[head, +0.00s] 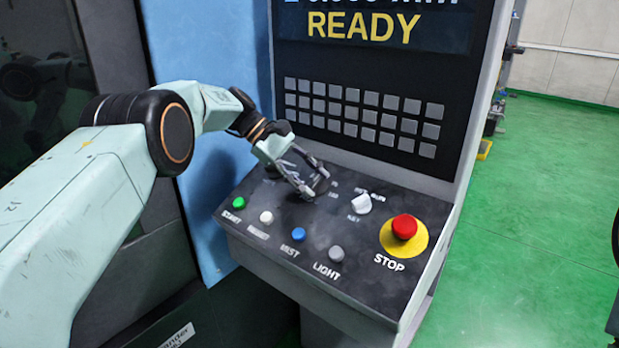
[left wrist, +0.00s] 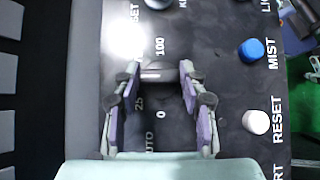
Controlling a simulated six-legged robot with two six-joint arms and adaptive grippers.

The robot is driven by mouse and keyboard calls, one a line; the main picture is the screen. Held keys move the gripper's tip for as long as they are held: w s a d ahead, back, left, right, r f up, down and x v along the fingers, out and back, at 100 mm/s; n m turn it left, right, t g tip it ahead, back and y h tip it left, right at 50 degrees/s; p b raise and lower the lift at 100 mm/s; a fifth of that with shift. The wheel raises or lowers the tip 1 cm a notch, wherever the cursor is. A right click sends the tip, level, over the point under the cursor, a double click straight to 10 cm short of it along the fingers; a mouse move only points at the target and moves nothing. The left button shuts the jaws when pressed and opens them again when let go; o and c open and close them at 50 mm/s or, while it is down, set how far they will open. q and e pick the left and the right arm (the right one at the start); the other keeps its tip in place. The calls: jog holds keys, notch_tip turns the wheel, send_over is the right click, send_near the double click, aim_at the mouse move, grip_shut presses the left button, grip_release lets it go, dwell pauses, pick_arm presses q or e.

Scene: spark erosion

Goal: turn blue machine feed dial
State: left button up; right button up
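The blue machine's slanted black control panel (head: 290,211) fills the middle of the head view. The feed dial, a dark round knob (head: 319,184), sits on it, partly hidden by my left gripper (head: 311,186). In the left wrist view the dial (left wrist: 158,73) shows a pale pointer line, with marks 0, 25 and 100 around it. My left gripper's fingers (left wrist: 159,78) are apart, one on each side of the dial. I cannot tell whether they touch it. My right gripper is not in view.
Beside the dial are a white selector knob (head: 361,204) and a red stop button (head: 404,227) on yellow. Green (head: 239,203), white (head: 266,217), blue (head: 299,235) and grey (head: 336,254) buttons line the front. A keypad (head: 362,113) stands behind. Open green floor (head: 540,200) lies right.

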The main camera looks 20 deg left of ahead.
pick_arm(q)
jog(key=o, duration=0.4)
jog(key=shift+v, duration=3.7)
jog(key=shift+s, duration=0.1)
